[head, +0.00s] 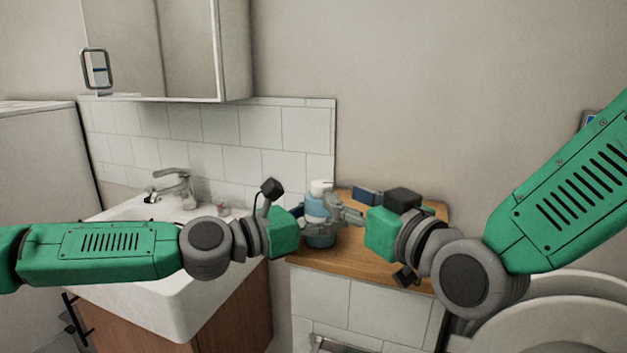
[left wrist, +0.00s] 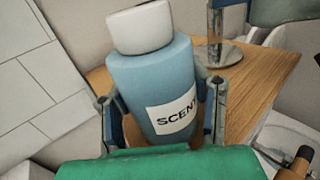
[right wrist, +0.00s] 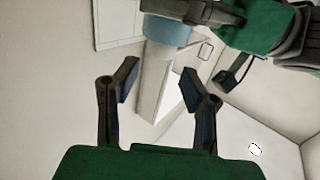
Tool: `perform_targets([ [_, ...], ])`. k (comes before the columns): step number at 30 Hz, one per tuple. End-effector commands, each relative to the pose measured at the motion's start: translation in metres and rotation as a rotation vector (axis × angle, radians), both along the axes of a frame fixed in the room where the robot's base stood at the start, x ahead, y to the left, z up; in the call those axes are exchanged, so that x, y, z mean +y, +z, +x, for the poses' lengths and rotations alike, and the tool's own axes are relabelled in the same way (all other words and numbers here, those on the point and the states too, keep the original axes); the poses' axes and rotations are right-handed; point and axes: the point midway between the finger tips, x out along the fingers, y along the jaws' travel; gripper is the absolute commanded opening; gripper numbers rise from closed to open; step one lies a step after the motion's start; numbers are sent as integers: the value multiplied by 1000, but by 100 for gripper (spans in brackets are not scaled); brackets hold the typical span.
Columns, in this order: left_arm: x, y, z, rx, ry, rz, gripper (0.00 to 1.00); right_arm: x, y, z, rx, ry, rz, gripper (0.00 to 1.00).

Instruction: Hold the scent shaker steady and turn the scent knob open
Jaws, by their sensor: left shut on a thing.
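The scent shaker (head: 322,235) is a blue bottle with a white knob (head: 321,187) on top, upright at the wooden counter. In the left wrist view the bottle (left wrist: 155,75) shows a SCENT label, and its white knob (left wrist: 139,27) is uncovered. My left gripper (left wrist: 160,95) is shut on the bottle's body, a finger on each side. My right gripper (head: 347,214) is just right of the bottle.
The wooden counter (head: 370,255) stands against the wall. A white sink (head: 150,285) with a metal tap (head: 175,185) is at the left, under a cabinet (head: 165,45). A round metal base (left wrist: 225,53) stands behind the bottle. The toilet (head: 570,315) is at lower right.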

Motion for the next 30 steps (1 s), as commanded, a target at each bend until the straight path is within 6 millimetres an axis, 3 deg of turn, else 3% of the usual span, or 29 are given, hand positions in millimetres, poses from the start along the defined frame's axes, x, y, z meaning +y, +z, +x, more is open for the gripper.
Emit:
perform_targets([
  [6,0,0,0,1,0,-1,11,27,-1,38,2,0,2,37],
  [13,1,0,0,0,1,0,11,48,0,68,2,0,3,37],
  [27,1,0,0,1,1,1,11,56,0,80,4,0,4,37],
  [28,1,0,0,1,1,1,11,56,0,80,4,0,4,30],
  [30,0,0,-1,1,0,1,11,56,0,80,4,0,4,6],
])
